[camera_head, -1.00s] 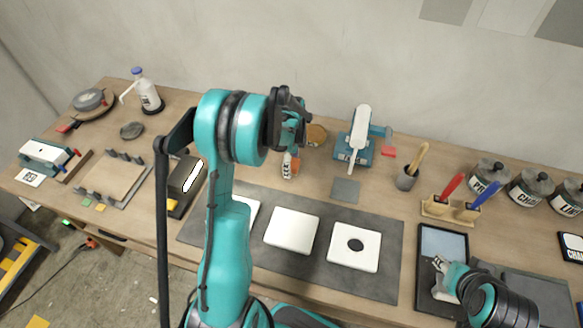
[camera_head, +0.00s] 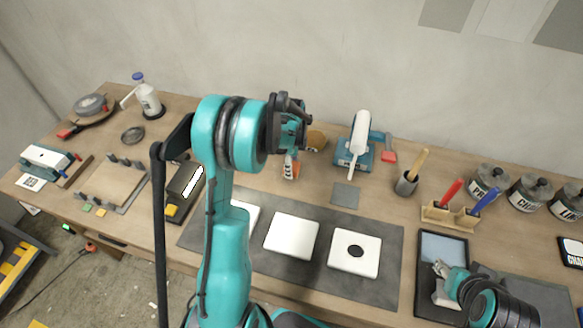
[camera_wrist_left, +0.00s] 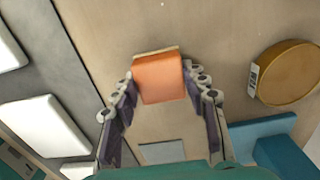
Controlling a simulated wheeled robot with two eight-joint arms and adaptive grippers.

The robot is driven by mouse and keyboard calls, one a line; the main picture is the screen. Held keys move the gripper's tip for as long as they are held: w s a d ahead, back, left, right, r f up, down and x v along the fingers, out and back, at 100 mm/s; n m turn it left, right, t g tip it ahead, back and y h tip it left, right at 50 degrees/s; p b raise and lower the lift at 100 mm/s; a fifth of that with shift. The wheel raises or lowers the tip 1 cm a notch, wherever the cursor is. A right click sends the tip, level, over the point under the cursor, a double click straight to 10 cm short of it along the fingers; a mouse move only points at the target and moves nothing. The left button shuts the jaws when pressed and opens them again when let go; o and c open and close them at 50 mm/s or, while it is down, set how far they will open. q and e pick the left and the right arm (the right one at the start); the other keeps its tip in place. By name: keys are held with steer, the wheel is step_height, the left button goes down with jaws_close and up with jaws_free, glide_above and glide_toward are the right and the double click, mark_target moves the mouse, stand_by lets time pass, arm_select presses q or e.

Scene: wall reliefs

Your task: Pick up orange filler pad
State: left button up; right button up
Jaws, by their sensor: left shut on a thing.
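The orange filler pad (camera_wrist_left: 158,80) is a small block with a pale strip along its far edge. In the left wrist view it sits between the fingertips of my left gripper (camera_wrist_left: 160,88), which is shut on it. In the head view my left gripper (camera_head: 291,160) points down over the back middle of the bench, and only a bit of orange shows at its tips. I cannot tell whether the pad touches the bench. My right gripper (camera_head: 441,268) is over the dark tablet (camera_head: 443,249) at the front right; its jaws are too small to read.
A round tan-orange disc (camera_wrist_left: 287,74) and a teal tool with a white handle (camera_head: 360,135) stand close to the right. A grey square (camera_head: 345,195) lies nearby. White tiles (camera_head: 291,237) lie on a dark mat (camera_head: 300,271) in front. Cups, brushes and jars stand farther right.

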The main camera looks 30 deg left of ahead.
arm_select(q)
steer(key=r, duration=0.1)
steer(key=r+p, duration=0.1)
steer(key=r, duration=0.1)
steer(key=shift+s+d+r, duration=0.1)
steer(key=shift+d+r, duration=0.1)
steer(key=shift+d, duration=0.2)
steer(key=d+r+p, duration=0.2)
steer(key=d+r, duration=0.4)
steer(key=d, duration=0.5)
steer(key=shift+r, duration=0.15)
steer(key=o, duration=0.5)
steer(key=shift+c, duration=1.1)
